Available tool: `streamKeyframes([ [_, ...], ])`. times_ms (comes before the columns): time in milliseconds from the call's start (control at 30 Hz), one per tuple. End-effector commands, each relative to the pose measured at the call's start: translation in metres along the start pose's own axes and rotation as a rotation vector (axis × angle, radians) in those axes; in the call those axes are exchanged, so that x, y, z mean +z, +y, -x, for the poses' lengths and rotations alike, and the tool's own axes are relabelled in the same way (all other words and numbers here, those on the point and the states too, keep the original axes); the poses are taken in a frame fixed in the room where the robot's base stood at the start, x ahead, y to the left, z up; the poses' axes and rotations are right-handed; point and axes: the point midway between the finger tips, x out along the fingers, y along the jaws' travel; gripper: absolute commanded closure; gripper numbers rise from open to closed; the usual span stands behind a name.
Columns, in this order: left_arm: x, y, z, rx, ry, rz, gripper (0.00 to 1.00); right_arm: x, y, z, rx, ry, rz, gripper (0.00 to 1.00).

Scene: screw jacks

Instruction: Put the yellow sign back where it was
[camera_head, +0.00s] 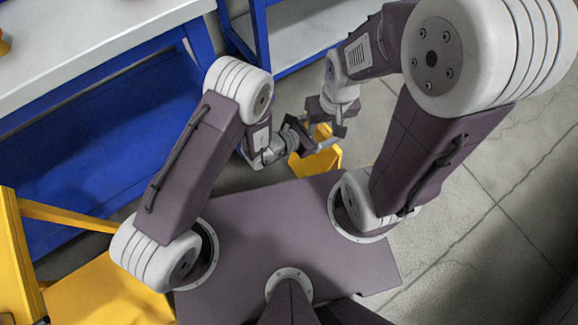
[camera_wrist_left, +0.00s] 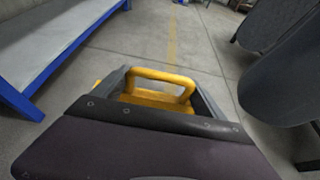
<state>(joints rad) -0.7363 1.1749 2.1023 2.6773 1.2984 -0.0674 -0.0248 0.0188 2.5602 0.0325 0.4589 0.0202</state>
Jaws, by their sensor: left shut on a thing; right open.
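The yellow sign (camera_head: 318,163) hangs in front of my base in the head view, partly covered by my grippers. My left gripper (camera_head: 312,146) is shut on it near its top. In the left wrist view the sign's looped yellow handle (camera_wrist_left: 162,76) shows between the fingers of my left gripper (camera_wrist_left: 165,92); the sign's lower part is hidden there. My right gripper (camera_head: 334,117) is open just above and beside the sign in the head view. I cannot tell whether it touches the sign.
A white-topped bench (camera_head: 95,40) with a blue frame stands at the left, another blue-framed bench (camera_head: 300,38) beyond it. A yellow metal structure (camera_head: 100,290) is close at my lower left. Grey tiled floor (camera_head: 475,225) is open at the right; a faint yellow line crosses the floor ahead.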

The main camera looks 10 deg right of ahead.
Motion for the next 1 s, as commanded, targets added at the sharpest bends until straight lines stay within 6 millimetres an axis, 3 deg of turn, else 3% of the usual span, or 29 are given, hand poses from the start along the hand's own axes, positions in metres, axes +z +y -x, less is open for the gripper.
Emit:
streamKeyframes([
  [267, -0.016, 0.019, 0.003, 0.006, -0.003, 0.001, 0.9, 0.001, 0.0, -0.011, 0.0, 0.0, 0.0, 0.52],
  [700, -0.076, 0.088, 0.02, 0.006, -0.004, 0.0, 0.9, 0.005, 0.001, -0.047, 0.0, 0.0, 0.0, 0.52],
  [1000, -0.086, 0.103, 0.026, 0.0, -0.003, -0.002, 0.9, 0.005, 0.001, -0.052, 0.0, 0.0, 0.0, 0.52],
])
